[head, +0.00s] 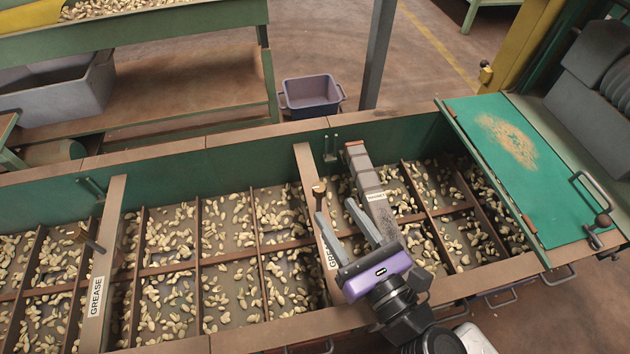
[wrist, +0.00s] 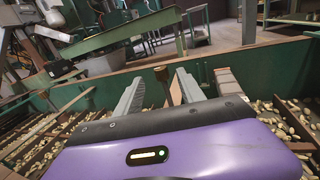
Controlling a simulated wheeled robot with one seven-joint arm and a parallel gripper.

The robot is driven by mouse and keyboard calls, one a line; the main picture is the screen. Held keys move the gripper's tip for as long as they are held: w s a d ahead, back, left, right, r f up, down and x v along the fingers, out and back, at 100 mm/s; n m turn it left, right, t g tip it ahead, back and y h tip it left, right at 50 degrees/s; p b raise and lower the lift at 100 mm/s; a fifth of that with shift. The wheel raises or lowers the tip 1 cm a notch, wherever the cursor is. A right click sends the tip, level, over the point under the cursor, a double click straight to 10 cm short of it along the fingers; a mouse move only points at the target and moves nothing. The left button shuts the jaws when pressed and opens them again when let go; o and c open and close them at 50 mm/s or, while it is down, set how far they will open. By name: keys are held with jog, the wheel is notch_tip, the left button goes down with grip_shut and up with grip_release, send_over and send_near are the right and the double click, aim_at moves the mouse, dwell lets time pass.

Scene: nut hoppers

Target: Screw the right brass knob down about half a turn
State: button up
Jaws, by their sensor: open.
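The right brass knob (head: 319,190) stands on a brown crossbar labelled GREASE, near the middle of the hopper. My gripper (head: 335,209) has a purple body and two grey fingers, spread apart with nothing between them. In the head view the left fingertip is just below the knob. In the wrist view the knob (wrist: 162,73) shows beyond the fingers, between the two tips (wrist: 159,80). I cannot tell whether a finger touches it. Another brass knob (head: 84,233) stands on the left crossbar, on a tilted rod.
The hopper's green back wall (head: 230,158) runs behind. Divided compartments hold nuts. A green lid with a handle (head: 515,160) is at right. A purple bin (head: 312,97) stands on the floor behind.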

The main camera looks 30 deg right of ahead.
aim_at(323, 193)
jog(key=shift+w+n, duration=0.15)
jog(key=shift+n, duration=0.15)
jog(key=shift+w, duration=0.35)
jog(key=shift+w+d+p, duration=0.2)
jog(key=shift+w+p, duration=0.7)
jog(key=shift+w, duration=2.5)
jog(key=shift+c, duration=0.3)
grip_shut()
